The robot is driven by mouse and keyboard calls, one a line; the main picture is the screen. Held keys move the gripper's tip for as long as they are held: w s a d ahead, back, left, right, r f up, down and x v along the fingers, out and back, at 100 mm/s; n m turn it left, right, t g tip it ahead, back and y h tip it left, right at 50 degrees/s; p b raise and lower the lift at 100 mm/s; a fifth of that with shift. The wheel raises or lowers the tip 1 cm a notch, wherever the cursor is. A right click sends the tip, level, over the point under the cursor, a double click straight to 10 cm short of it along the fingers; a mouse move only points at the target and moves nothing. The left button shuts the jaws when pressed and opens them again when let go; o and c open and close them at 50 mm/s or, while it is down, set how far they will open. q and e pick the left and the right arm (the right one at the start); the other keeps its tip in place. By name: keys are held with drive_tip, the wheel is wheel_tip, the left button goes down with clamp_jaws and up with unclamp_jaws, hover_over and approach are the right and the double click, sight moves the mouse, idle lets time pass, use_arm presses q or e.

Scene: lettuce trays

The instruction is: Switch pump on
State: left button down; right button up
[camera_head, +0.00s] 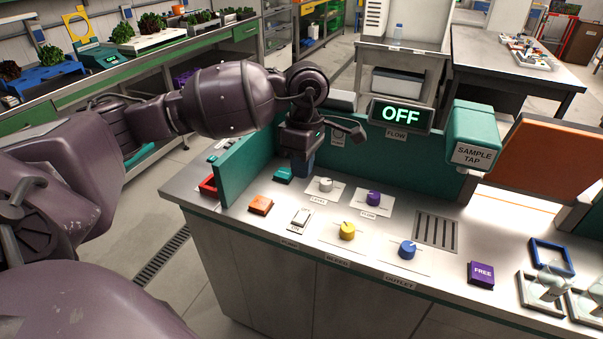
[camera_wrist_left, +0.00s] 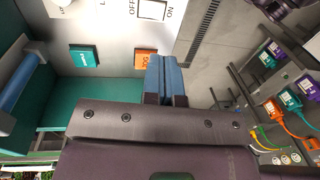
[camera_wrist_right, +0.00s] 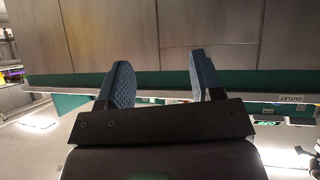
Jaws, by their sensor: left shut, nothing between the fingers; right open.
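A white rocker switch (camera_head: 301,217) sits on a pale plate on the steel bench top. In the left wrist view the switch (camera_wrist_left: 151,10) lies at the top edge, between the printed words OFF and ON. The display (camera_head: 401,115) on the teal back panel reads OFF in green, above a FLOW label. My left gripper (camera_head: 304,168) is over the bench behind the switch, apart from it. Its blue fingers (camera_wrist_left: 166,72) are together and empty. My right gripper (camera_wrist_right: 162,75) is open and empty before the bench front, outside the head view.
An orange block (camera_head: 260,205) and a teal block (camera_head: 283,175) lie near the switch. Yellow (camera_head: 347,230), blue (camera_head: 407,249), purple (camera_head: 373,198) and white (camera_head: 326,184) knobs stand to its right. A teal side wall (camera_head: 245,160) rises at the bench's left.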

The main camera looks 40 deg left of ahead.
sight(299, 221)
use_arm(q)
drive_tip(key=f, duration=0.6)
drive_tip(key=s+f, duration=0.1)
drive_tip(key=f, duration=0.3)
drive_tip(key=shift+s+d+b, duration=0.1)
drive_tip(key=shift+d+b, duration=0.05)
drive_tip(key=shift+b, duration=0.25)
drive_tip(key=shift+s+f, duration=0.1)
drive_tip(key=shift+f, duration=0.8)
drive_tip(key=shift+s+f+t, duration=0.1)
drive_tip(key=shift+f+t, duration=0.15)
drive_tip(key=shift+t, duration=0.05)
